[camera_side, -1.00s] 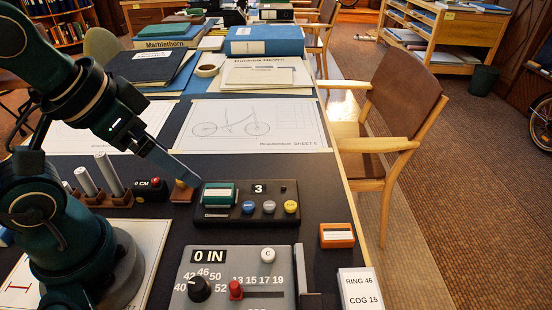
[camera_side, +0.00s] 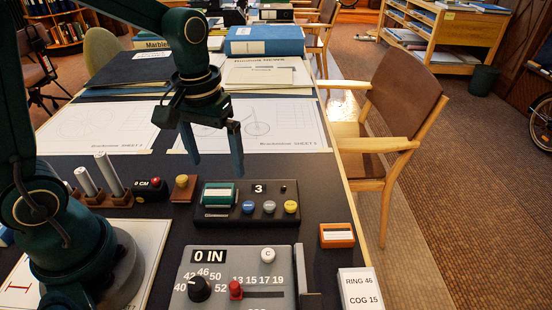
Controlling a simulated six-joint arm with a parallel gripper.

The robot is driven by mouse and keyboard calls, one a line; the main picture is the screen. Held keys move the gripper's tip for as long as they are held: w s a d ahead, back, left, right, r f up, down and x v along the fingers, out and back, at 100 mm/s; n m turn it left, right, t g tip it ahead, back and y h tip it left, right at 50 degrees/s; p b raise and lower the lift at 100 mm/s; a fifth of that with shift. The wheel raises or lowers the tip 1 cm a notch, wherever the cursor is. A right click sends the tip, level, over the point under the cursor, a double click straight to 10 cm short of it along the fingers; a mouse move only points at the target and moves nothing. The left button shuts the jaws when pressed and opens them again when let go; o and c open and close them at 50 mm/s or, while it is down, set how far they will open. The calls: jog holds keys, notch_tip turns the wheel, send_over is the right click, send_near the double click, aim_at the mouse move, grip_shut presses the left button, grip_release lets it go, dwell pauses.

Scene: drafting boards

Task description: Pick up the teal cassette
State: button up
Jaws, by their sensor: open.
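The teal cassette (camera_side: 220,195) sits in the left part of a dark device (camera_side: 248,216) on the desk, with a pale label panel on its face. My gripper (camera_side: 213,170) hangs above and just behind the cassette, fingers pointing down. Its two fingers are spread apart with nothing between them. I cannot tell the exact height of the fingertips over the cassette.
The dark device also has a "3" display and several round buttons. A grey panel (camera_side: 240,302) with knobs stands in front. A wooden rack (camera_side: 103,197) with metal cylinders and a yellow-topped stamp (camera_side: 184,188) are at left. An orange cassette (camera_side: 337,236) lies at right.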

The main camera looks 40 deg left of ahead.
aim_at(219, 190)
jog(key=shift+s+a+f+g, duration=0.1)
jog(key=shift+s+f+g, duration=0.15)
jog(key=shift+f, duration=3)
jog(key=c, duration=1.1)
jog(key=shift+c, duration=0.2)
jog(key=shift+r, duration=0.1)
